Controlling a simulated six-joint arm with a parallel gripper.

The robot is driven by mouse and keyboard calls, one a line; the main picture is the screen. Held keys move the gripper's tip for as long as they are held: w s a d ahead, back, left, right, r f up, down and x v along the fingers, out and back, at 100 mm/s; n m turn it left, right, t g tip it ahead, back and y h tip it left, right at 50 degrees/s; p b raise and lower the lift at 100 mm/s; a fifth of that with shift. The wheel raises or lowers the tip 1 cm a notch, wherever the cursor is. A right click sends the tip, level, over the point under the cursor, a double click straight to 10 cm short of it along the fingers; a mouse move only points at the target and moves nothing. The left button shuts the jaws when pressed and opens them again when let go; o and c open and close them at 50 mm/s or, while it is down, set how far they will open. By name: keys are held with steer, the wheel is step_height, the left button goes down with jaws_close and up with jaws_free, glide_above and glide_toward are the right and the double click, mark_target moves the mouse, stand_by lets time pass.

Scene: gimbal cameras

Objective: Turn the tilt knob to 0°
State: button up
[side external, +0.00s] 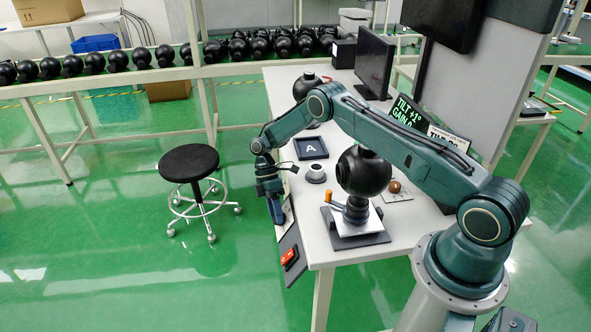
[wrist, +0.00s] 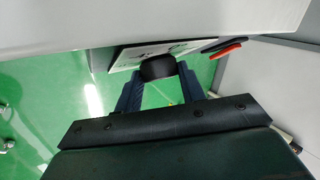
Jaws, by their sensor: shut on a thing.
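The tilt knob (wrist: 158,68) is a dark round knob on a white dial plate (wrist: 130,57) in the wrist view. My gripper (wrist: 160,84) has one blue finger on each side of the knob and is shut on it. In the side view my gripper (side external: 277,212) points down at the table's left edge, where it hides the knob and part of the dial plate (side external: 287,216). A black ball-shaped camera (side external: 363,172) stands on its mount on the table. A dark display (side external: 408,112) behind my arm shows green TILT and GAIN lines; the tilt value looks small and positive, but is hard to read.
A red switch (side external: 290,257) sits on the edge panel near my gripper. A grey-white cup-like part (side external: 316,172), a framed letter A (side external: 311,148) and a second black ball (side external: 306,86) are on the table. A black stool (side external: 190,163) stands on the open green floor.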

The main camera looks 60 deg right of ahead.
steer(key=o, duration=1)
steer(key=shift+c, duration=0.2)
steer(key=shift+v, duration=1.35)
step_height(320, 180, up, 7)
steer(key=shift+w+d+r, duration=0.1)
steer(key=shift+r, duration=0.05)
